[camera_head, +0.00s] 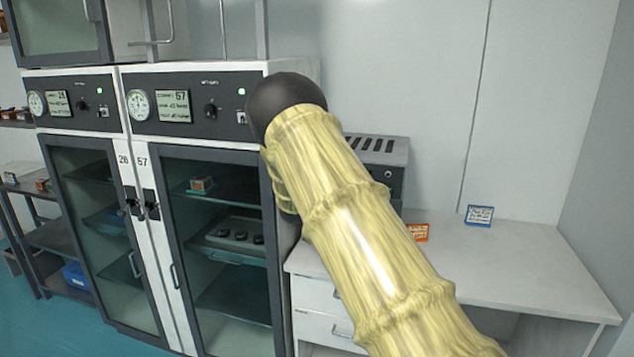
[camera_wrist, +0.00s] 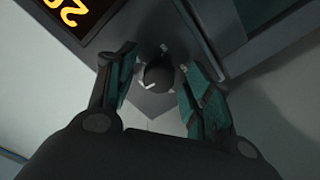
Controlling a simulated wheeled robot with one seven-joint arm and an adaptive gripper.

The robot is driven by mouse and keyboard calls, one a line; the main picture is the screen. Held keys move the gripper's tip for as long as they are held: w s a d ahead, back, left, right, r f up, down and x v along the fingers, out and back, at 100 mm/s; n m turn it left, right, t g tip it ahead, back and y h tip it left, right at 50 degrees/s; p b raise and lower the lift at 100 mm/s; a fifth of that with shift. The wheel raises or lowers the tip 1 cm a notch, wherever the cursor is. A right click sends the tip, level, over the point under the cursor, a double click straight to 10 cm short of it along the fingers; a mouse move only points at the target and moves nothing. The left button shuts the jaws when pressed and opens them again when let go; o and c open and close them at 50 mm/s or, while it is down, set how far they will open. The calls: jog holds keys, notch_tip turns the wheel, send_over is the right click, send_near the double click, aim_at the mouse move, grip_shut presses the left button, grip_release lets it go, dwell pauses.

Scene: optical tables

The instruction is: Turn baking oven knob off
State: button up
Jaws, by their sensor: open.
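In the wrist view, a round dark knob (camera_wrist: 160,76) with a pale pointer mark sits on a grey panel (camera_wrist: 155,104). My gripper (camera_wrist: 155,70) is open, with one finger on each side of the knob. I cannot tell whether either finger touches it. A dark display (camera_wrist: 70,15) with orange digits is at the upper left. In the head view, a grey slotted box (camera_head: 378,150), possibly the oven, stands on the white bench behind my arm. My arm hides much of it, and my gripper does not show there.
Two tall glass-door cabinets (camera_head: 215,155) with dials, small screens and knobs stand at the left. The white bench (camera_head: 530,270) is mostly bare at the right. A blue-framed card (camera_head: 479,215) and an orange card (camera_head: 418,232) stand on it.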

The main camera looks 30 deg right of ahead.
jog(key=v, duration=1.1)
jog(key=shift+s+a, duration=0.2)
jog(key=shift+s, duration=0.05)
jog(key=shift+f, duration=0.2)
notch_tip(320, 180, down, 4)
jog(key=m+t+h+b, duration=0.3)
jog(key=m+b, duration=0.1)
jog(key=m, duration=0.2)
jog(key=p+x, duration=0.3)
jog(key=x, duration=0.8)
jog(key=shift+w+d+p, duration=0.3)
jog(key=shift+p, duration=0.05)
